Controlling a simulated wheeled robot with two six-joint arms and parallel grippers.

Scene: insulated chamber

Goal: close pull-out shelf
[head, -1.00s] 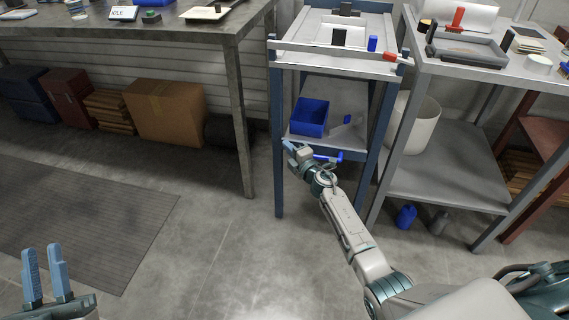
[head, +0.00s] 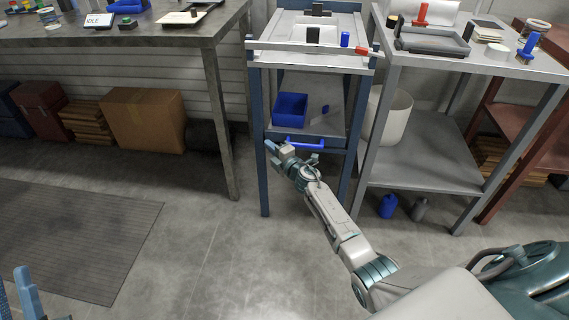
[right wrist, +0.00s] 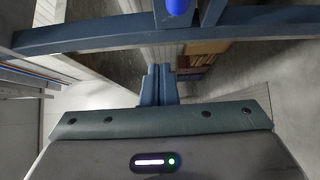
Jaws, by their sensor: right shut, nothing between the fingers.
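The pull-out shelf (head: 322,130) is the lower grey shelf in the blue-framed stand, below its upper tray. A blue bar handle (head: 304,143) runs along its front edge; a blue piece, probably this handle, shows at the top of the right wrist view (right wrist: 178,6). How far out the shelf stands is hard to tell. My right gripper (head: 271,146) is shut and empty, just in front of the shelf's left front corner, left of the handle and seemingly apart from it. Its closed fingers show in the right wrist view (right wrist: 157,72). My left gripper (head: 14,290) is open at the lower left, partly cut off.
A blue bin (head: 290,106) sits on the shelf. The stand's blue front leg (head: 263,180) is close to my right gripper. A workbench (head: 120,38) stands left, a grey table (head: 425,150) right. The floor in front is clear.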

